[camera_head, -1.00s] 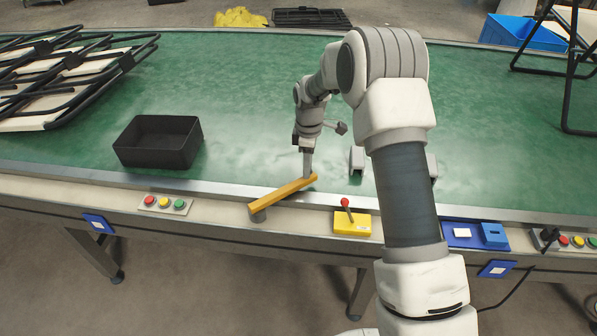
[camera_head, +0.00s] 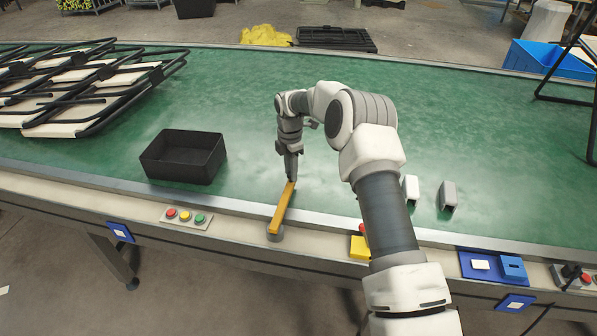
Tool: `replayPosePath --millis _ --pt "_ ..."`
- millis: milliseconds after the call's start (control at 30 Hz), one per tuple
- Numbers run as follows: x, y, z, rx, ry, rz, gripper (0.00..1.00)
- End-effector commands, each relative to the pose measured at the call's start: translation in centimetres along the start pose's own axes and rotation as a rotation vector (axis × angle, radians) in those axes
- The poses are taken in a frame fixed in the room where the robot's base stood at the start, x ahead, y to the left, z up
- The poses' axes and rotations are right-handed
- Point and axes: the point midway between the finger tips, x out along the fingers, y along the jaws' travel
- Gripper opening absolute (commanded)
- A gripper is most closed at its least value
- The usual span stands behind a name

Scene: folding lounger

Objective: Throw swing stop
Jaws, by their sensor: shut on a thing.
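The swing stop is a long yellow-orange bar (camera_head: 281,209) on a round grey pivot (camera_head: 275,236) at the table's front edge. It points away from the front edge, with its far end at the border of the green surface. My gripper (camera_head: 291,179) is shut on the far end of the bar, pointing down from above. The fingertips are small in this view and partly merge with the bar's end.
A black open bin (camera_head: 184,157) stands left of my gripper. Two small grey-white blocks (camera_head: 411,190) (camera_head: 448,196) stand to the right. A button panel (camera_head: 186,218) and a yellow box (camera_head: 360,247), partly behind my arm, sit along the front edge. Folded black frames (camera_head: 95,90) lie far left.

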Motion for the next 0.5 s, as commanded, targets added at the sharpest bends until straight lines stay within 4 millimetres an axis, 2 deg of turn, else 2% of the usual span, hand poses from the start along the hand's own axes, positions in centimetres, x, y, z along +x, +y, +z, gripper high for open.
replayPosePath --millis 500 --pt "-0.08 0.79 -0.85 -0.062 0.0 0.003 0.0"
